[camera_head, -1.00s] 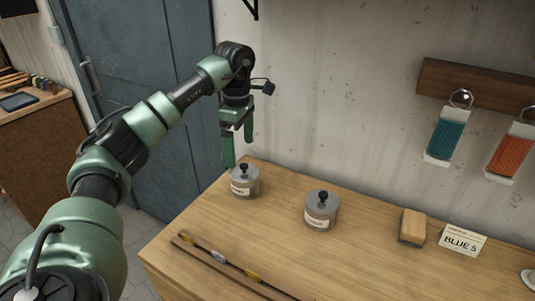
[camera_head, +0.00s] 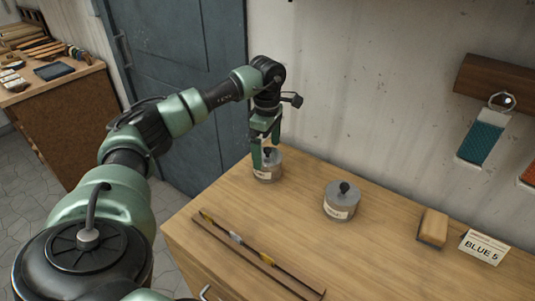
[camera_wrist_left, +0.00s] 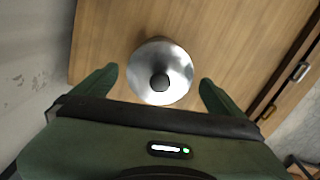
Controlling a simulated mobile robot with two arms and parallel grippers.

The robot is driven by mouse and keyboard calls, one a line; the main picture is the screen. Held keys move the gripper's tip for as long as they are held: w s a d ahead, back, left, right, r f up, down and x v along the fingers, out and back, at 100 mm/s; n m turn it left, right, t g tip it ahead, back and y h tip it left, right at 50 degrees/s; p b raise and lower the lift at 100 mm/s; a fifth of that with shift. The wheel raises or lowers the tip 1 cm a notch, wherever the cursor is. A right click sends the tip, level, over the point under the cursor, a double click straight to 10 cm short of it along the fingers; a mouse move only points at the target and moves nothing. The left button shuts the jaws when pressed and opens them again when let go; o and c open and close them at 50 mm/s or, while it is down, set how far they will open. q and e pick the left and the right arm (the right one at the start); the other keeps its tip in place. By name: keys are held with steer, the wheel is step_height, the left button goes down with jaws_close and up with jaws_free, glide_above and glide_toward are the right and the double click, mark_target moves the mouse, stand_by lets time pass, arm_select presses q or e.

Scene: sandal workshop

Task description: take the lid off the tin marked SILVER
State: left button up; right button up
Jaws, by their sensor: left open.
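Two grey tins with black-knobbed lids stand on the wooden bench; their label words are too small to read. The far-left tin (camera_head: 268,174) is under my left gripper (camera_head: 264,156). The other tin (camera_head: 341,204) stands apart to its right, with its lid on. In the left wrist view the far-left tin's round metal lid (camera_wrist_left: 160,72) and dark knob (camera_wrist_left: 159,82) lie between the open fingers of my left gripper (camera_wrist_left: 158,88), with gaps on both sides. My right gripper is not in view.
Long thin rods (camera_head: 247,247) lie at the bench's front left. A brush (camera_head: 433,227) and a BLUE 5 card (camera_head: 483,247) stand to the right. A wall rack (camera_head: 495,82) holds a blue tag (camera_head: 483,140). The wall is close behind the tins.

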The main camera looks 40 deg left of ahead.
arm_select(q)
steer(key=c, duration=1.3)
